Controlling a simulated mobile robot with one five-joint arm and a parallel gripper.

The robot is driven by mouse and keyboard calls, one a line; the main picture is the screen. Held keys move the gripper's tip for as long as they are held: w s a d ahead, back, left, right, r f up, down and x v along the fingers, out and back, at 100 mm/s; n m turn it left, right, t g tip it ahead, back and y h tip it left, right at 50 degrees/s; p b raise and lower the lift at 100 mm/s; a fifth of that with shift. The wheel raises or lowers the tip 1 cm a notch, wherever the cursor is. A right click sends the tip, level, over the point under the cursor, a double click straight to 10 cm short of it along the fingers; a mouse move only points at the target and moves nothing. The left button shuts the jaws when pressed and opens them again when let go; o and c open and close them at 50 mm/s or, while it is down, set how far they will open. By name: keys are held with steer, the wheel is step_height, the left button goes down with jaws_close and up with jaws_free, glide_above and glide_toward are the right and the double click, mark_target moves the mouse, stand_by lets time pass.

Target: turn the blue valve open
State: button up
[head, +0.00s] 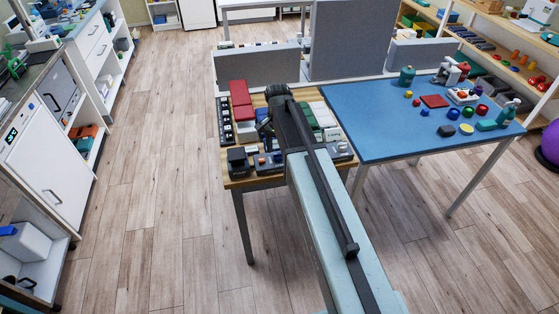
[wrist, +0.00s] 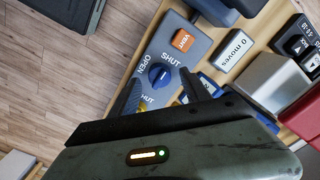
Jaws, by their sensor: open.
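The blue valve (wrist: 160,76) is a round knob on a grey panel (wrist: 178,22), with the words OPEN and SHUT printed beside it. A small pale mark shows on the knob, apparently on the SHUT side. My gripper (wrist: 159,80) is open in the wrist view, with one finger on each side of the knob. I cannot tell whether either finger touches it. In the head view my arm reaches over the wooden table (head: 236,182) and hides much of the gripper.
An orange switch (wrist: 183,41) sits beside the knob on the panel. A yellow part (wrist: 143,107) is mostly hidden by a finger. A "0 moves" box (wrist: 234,50) and a red block (wrist: 303,106) stand close by. A blue table (head: 385,135) holds several small objects. Open floor (head: 150,200) lies left.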

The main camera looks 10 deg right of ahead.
steer(key=shift+f+b, duration=0.3)
steer(key=shift+f, duration=0.55)
steer(key=shift+r, duration=0.1)
